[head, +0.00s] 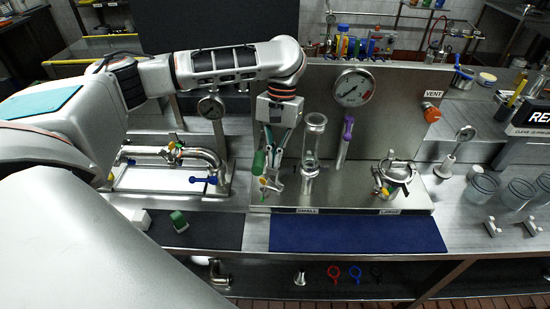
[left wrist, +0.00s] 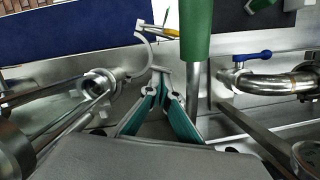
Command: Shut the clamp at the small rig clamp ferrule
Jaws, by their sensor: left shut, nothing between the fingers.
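The small rig clamp (left wrist: 142,52) is a thin silver curved band that stands open beside the ferrule, with a yellow-gold piece (left wrist: 172,32) near it. The small rig ferrule (left wrist: 103,80) is a round steel pipe joint, left of the clamp in the left wrist view. It also shows below the glass column in the head view (head: 309,172). My left gripper (head: 271,172) is shut and empty, left of the column. In the left wrist view its teal fingers (left wrist: 160,82) reach close to the open clamp; I cannot tell whether they touch it. My right gripper is out of view.
A green handle (head: 258,163) stands just beside my left gripper. The glass column (head: 314,135), pressure gauge (head: 354,88) and purple handle (head: 347,130) are to its right. The large rig clamp (head: 397,172) is farther right. The blue mat (head: 355,234) in front is clear.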

